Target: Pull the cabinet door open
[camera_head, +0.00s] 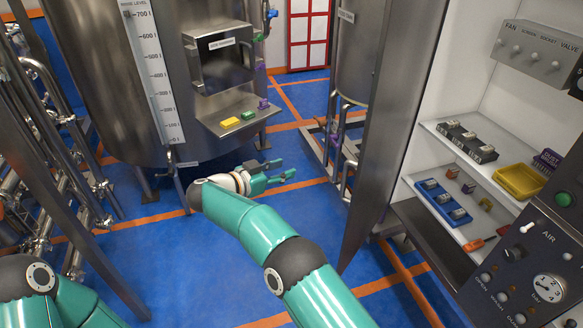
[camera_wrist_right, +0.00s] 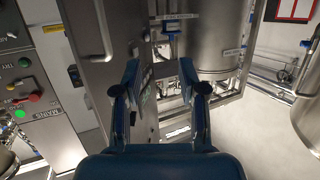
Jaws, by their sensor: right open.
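The cabinet door (camera_head: 382,120) is a tall grey metal panel, standing swung out from the cabinet (camera_head: 408,150), whose white inside and shelves show. My right gripper (camera_head: 281,169) is open and empty, left of the door and apart from it in the head view. In the right wrist view the gripper (camera_wrist_right: 159,66) has its two fingers spread, and the door (camera_wrist_right: 105,55) stands behind and left of them.
A steel tank (camera_head: 110,90) with a small ledge (camera_head: 232,121) stands beyond my right arm. Pipes (camera_head: 45,170) crowd the left. Shelves hold a yellow bin (camera_head: 519,181) and a blue tray (camera_head: 441,203). A control panel (camera_head: 530,270) is at lower right. Blue floor (camera_head: 150,265) is clear.

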